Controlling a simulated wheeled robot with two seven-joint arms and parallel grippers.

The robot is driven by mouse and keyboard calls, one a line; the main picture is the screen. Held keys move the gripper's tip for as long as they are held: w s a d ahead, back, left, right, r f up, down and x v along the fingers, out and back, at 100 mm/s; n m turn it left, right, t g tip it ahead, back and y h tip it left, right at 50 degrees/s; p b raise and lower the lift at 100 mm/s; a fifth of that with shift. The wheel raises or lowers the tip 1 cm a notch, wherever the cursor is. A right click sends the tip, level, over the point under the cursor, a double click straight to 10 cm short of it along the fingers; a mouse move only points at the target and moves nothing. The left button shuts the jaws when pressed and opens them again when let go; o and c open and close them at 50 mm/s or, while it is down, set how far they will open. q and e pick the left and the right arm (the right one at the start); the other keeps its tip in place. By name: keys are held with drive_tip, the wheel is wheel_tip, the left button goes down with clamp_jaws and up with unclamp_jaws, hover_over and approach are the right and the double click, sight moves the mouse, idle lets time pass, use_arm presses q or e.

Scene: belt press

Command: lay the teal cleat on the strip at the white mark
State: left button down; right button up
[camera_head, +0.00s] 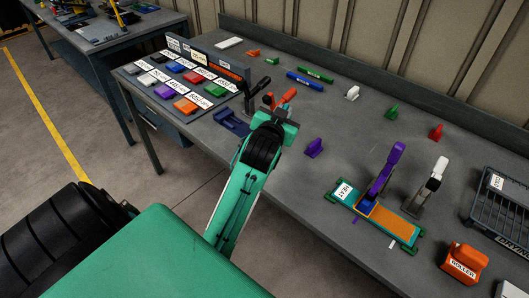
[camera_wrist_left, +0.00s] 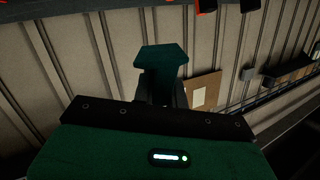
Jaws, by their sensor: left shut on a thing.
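My left gripper (camera_head: 278,112) is over the table, left of the press, pointing toward the wall. In the left wrist view my gripper (camera_wrist_left: 160,92) is shut on a dark teal piece, the teal cleat (camera_wrist_left: 160,57), which sticks out past the fingers. The orange strip (camera_head: 393,222) lies on a green base with a HEAT label (camera_head: 343,190). A white mark (camera_head: 391,244) shows at the strip's near side, a purple mark (camera_head: 355,219) further left. My right gripper is out of view.
A purple lever clamp (camera_head: 384,175) stands over the strip; a grey clamp with a white handle (camera_head: 432,187) stands beside it. An orange ROLLER block (camera_head: 464,262) and a dark rack (camera_head: 499,200) are at right. Labelled coloured blocks (camera_head: 186,107) are at left.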

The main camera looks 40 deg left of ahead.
use_arm(q)
drive_tip(key=shift+w+a+r, duration=0.15)
drive_tip(key=shift+a, duration=0.25)
drive_tip(key=shift+a+f, duration=0.1)
drive_tip(key=shift+f, duration=0.25)
hover_over(278, 166)
wheel_tip(278, 166, down, 14)
drive_tip(key=shift+p, duration=0.35)
wheel_tip(278, 166, down, 5)
drive_tip(key=shift+r, duration=0.1)
drive_tip(key=shift+f, duration=0.2)
drive_tip(key=c, duration=1.4)
unclamp_jaws()
